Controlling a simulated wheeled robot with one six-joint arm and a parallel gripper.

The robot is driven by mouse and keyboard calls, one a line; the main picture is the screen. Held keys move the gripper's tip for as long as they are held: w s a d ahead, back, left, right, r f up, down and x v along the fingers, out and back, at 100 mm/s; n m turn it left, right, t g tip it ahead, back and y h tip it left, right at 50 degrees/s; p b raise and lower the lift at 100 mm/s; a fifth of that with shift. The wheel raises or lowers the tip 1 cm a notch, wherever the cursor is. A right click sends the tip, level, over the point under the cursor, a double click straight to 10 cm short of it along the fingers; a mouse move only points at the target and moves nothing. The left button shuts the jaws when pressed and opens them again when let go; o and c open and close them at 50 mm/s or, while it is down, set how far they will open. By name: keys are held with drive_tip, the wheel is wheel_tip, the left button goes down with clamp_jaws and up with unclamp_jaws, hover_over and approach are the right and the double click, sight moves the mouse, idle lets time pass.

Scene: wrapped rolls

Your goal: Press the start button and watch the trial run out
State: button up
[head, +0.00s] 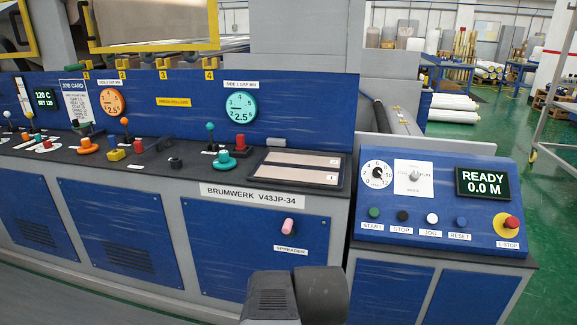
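The green start button (374,212) is at the left end of a row on the sloped blue control panel (440,190) at the right, above a label reading START. The panel's display (483,184) reads READY and 0.0 M in light letters on black. Beside the start button are a black stop button (402,215), a white jog button (432,218) and a blue reset button (461,221). A dark grey part of my own arm shows at the bottom middle, in front of the machine and left of the panel. My gripper's fingers are not visible.
A red emergency stop (508,224) on a yellow ring is at the panel's right end. A dial (377,175) and a mode switch (414,175) sit above the buttons. A pink spreader handle (287,228) sticks out left of the panel. Green floor (560,240) is open at the right.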

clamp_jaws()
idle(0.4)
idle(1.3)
